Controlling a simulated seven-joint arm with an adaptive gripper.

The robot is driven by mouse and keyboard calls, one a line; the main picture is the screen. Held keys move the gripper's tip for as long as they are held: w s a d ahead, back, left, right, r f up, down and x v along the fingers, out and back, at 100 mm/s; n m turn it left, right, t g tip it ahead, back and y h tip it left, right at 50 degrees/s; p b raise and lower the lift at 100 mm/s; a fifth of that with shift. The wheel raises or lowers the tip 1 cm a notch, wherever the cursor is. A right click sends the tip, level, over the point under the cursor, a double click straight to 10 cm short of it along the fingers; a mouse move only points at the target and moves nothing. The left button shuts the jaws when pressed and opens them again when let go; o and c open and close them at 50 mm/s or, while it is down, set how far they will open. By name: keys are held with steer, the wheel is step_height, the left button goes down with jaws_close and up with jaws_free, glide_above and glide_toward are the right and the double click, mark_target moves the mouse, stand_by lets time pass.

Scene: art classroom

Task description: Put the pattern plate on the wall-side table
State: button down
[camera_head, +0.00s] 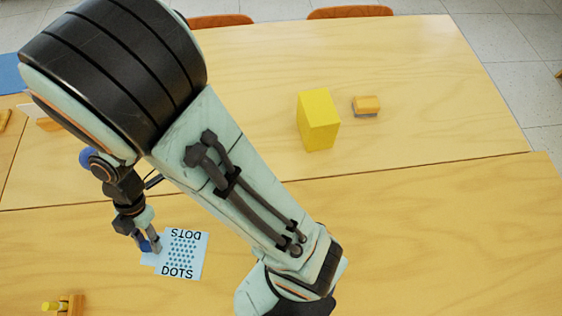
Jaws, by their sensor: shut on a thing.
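The pattern plate (187,254) is a light blue card with rows of blue dots and the word DOTS at both ends, one of them upside down. It is at the lower left of the head view, above or on the near table. My gripper (149,246) is shut on its left edge, and the fingers cover part of that edge. I cannot tell whether the plate touches the wood. Light wooden tables (430,230) fill the view, with seams between them. No wall shows, so I cannot tell which table is the wall-side one.
A yellow block (318,121) stands beyond my arm, beside a small orange-topped block (367,105). A yellow and orange item (62,305) is at the bottom left. Orange chairs (350,12) line the far edge. The right side of the tables is clear.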

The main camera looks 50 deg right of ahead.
steer(key=s+a+n+g, duration=0.1)
steer(key=s+a+n, duration=0.2)
steer(key=s+a, duration=0.15)
glide_above(111, 290)
steer(key=d, duration=0.2)
steer(key=f, duration=0.9)
steer(key=shift+a, duration=0.25)
steer(key=shift+w+a+f, duration=0.15)
steer(key=shift+w+f, duration=0.05)
steer(key=shift+w+a+f, duration=0.1)
steer(key=shift+w+f, duration=0.05)
steer(key=shift+f, duration=1.55)
steer(key=c, duration=1)
jaws_free()
steer(key=shift+f, duration=0.15)
steer(key=shift+o, duration=0.2)
